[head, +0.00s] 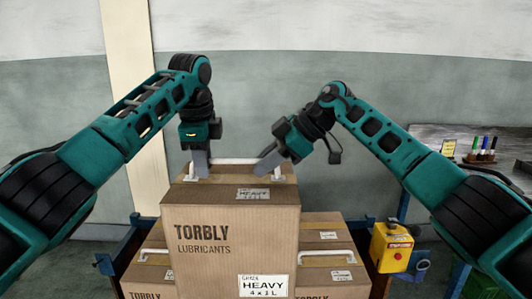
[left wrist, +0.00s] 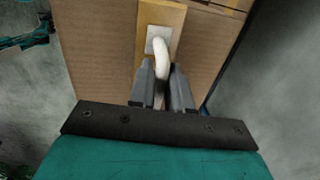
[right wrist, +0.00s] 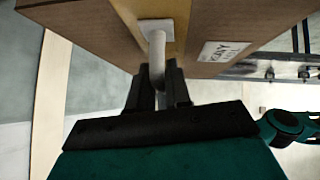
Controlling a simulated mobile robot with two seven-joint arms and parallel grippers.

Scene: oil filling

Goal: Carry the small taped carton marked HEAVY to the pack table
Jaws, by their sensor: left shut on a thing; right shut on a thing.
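The taped brown carton marked HEAVY (head: 228,215) is in the middle of the head view, upright, with TORBLY LUBRICANTS on its front and tape along its top. A white handle (head: 235,161) runs across its top. My left gripper (head: 201,170) is shut on the left end of this handle, and my right gripper (head: 264,169) is shut on the right end. The left wrist view shows the handle (left wrist: 161,60) between the left fingers; the right wrist view shows it (right wrist: 157,60) between the right fingers. The carton's underside is hidden.
More cartons with white handles stand low behind it, one at the left (head: 145,270) and one at the right (head: 330,272), in a blue frame (head: 106,263). A yellow box (head: 391,248) with a red button is at the right. Several markers (head: 484,149) stand on a surface farther right.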

